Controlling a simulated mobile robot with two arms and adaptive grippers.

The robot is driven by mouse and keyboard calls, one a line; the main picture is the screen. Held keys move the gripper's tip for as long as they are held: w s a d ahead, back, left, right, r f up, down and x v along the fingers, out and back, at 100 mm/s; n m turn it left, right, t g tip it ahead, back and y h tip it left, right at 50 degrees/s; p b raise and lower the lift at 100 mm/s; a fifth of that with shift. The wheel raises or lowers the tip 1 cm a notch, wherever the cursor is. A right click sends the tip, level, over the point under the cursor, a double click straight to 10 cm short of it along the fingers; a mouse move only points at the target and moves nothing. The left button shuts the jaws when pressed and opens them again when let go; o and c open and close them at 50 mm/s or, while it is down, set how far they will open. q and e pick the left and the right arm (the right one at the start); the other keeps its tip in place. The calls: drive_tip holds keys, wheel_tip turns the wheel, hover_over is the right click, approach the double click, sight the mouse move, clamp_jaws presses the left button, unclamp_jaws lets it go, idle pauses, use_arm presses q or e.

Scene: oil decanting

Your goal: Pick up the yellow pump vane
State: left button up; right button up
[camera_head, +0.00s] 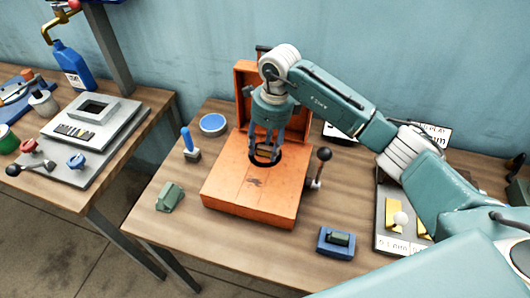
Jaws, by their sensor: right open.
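My right gripper (265,155) points straight down at the round dark opening in the top of the orange box (250,190). It is open, and its fingertips are at or just inside the opening; the exact depth cannot be told. A yellow, gold-coloured plate (394,214) lies on a grey tray (384,246) at the right; a second one beside it is partly hidden by my right arm. I cannot tell whether either is the pump vane. No other yellow piece is clear in the opening. My left gripper is not in view.
A crank with a dark knob (324,154) sticks out at the box's right. A blue-handled tool (188,142), a blue round dish (213,124), a green block (169,196) and a blue device (336,241) stand around it. The table's front left is clear.

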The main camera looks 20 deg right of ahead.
clamp_jaws()
drive_tip(key=shift+r, duration=0.1)
